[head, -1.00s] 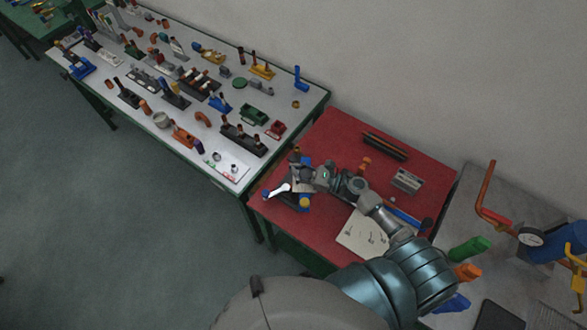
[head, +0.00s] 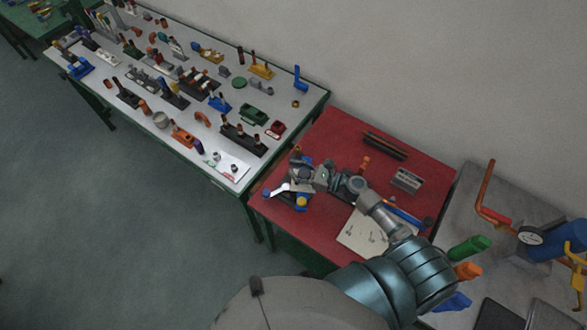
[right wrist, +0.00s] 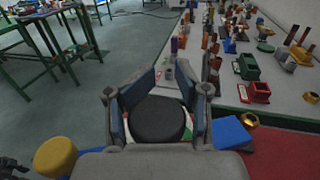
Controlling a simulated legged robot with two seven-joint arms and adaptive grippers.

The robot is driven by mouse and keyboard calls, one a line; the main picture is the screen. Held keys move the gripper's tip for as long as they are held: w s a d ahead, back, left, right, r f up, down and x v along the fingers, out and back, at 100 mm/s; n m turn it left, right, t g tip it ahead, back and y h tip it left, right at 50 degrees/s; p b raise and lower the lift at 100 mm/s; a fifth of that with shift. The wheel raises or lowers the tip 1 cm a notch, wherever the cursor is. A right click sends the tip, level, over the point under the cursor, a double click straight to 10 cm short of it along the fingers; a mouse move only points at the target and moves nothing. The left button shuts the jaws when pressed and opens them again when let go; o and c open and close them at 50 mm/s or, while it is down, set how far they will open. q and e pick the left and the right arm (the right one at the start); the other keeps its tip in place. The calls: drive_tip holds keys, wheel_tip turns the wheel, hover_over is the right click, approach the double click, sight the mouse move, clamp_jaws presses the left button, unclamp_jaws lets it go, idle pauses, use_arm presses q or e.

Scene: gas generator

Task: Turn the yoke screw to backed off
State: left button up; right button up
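In the right wrist view a black round knob (right wrist: 158,119) lies between the two fingers of my right gripper (right wrist: 166,82). The fingers stand apart, one on each side, with thin gaps seeming to show beside the knob. I cannot tell for sure whether this knob is the yoke screw. In the head view my right gripper (head: 297,170) is over a small fixture with a white lever (head: 279,190) on the red table (head: 325,130). The gripper and wrist hide much of the fixture. My left gripper is out of view.
A yellow knob (right wrist: 55,157) and a blue block (right wrist: 231,133) are close to the gripper. A grey block (head: 407,180), a tan sheet (head: 358,236) and a dark rod share the table. A white table (head: 205,105) crowded with fittings stands left.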

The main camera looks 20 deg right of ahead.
drive_tip(key=o, duration=0.3)
drive_tip(key=v, duration=1.2)
drive_tip(key=shift+f, duration=0.15)
